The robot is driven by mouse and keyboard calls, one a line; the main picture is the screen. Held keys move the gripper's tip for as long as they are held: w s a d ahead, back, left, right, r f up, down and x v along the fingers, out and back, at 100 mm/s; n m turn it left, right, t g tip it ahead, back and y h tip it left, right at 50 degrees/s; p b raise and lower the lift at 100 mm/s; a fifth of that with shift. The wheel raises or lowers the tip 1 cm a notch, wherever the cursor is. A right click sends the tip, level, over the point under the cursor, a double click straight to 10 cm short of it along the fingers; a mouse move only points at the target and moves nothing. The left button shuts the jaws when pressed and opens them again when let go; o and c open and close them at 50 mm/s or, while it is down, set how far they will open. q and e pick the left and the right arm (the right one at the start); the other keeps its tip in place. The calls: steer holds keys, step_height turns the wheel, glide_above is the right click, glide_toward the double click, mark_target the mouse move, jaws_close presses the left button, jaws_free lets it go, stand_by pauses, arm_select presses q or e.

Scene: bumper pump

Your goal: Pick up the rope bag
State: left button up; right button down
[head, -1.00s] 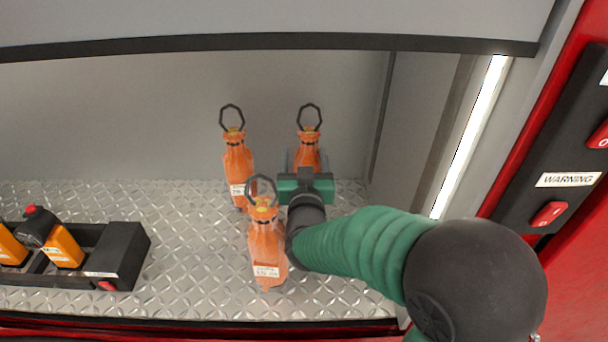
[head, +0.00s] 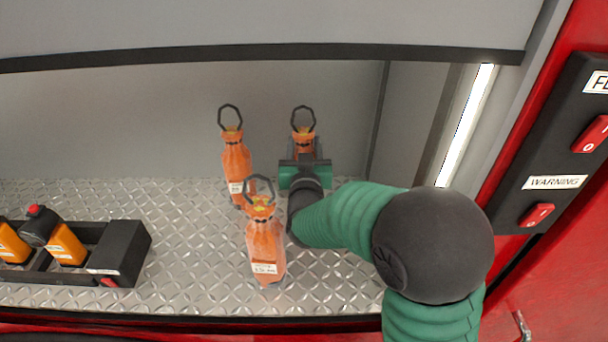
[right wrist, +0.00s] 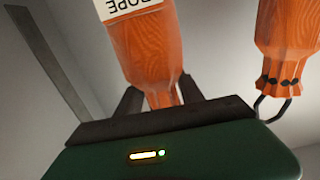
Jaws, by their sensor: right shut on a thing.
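Three orange rope bags with dark loops on top stand on the metal shelf floor. The rear right bag (head: 305,142) is in my right gripper (head: 304,153), which hides its lower part in the head view. In the right wrist view, this bag (right wrist: 145,45) appears upside down with a "ROPE" label, its narrow part between the dark fingers (right wrist: 162,97). The rear left bag (head: 237,160) and the front bag (head: 265,245) stand upright, apart from the gripper. My left gripper is out of view.
A black tray (head: 125,245) with orange devices sits at the left. The compartment's right wall and light strip (head: 465,125) are close to my right arm. The floor between tray and bags is clear.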

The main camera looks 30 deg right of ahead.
steer(key=shift+d, duration=0.2)
steer(key=shift+d, duration=0.2)
